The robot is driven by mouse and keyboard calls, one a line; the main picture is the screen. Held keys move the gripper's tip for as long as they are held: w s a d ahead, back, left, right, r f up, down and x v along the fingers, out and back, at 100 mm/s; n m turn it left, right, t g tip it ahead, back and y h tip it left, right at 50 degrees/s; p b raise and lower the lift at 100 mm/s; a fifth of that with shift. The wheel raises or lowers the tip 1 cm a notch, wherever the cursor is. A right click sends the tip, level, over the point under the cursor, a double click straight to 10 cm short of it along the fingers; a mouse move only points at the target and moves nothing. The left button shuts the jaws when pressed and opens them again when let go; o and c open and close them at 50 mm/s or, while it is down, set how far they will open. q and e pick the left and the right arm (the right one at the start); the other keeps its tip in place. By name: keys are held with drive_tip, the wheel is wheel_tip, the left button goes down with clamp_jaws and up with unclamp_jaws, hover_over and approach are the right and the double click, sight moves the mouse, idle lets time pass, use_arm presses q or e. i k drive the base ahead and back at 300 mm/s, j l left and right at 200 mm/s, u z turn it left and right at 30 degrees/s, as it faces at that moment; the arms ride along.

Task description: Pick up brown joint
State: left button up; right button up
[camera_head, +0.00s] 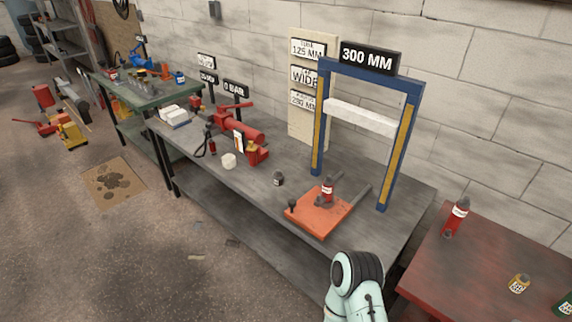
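I cannot make out a clearly brown joint in the head view. A small dark grey-brown piece (278,178) stands on the grey workbench (235,190), left of an orange plate (318,222); I cannot tell what it is. Part of one of my pale green arms shows at the bottom, in front of the bench. Neither gripper shows.
A blue frame (319,115) with a white beam (360,117) rises from the bench under a "300 MM" sign. A red table (480,270) at right holds a red bottle (456,217) and small cans. A green bench (150,95) stands at left. Floor at left front is mostly clear.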

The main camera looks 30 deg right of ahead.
sight(278, 173)
drive_tip(key=i+j+z, duration=0.1)
drive_tip(key=i+z, duration=0.2)
drive_tip(key=z, duration=0.15)
drive_tip(key=i+j+z, duration=0.2)
drive_tip(key=z, duration=0.3)
drive_tip(key=i+j+z, duration=0.3)
drive_tip(key=z, duration=0.15)
drive_tip(key=i+j+z, duration=0.15)
drive_tip(key=j+z, duration=0.2)
drive_tip(key=z, duration=0.15)
drive_tip(key=i+j+z, duration=0.1)
drive_tip(key=j+z, duration=0.35)
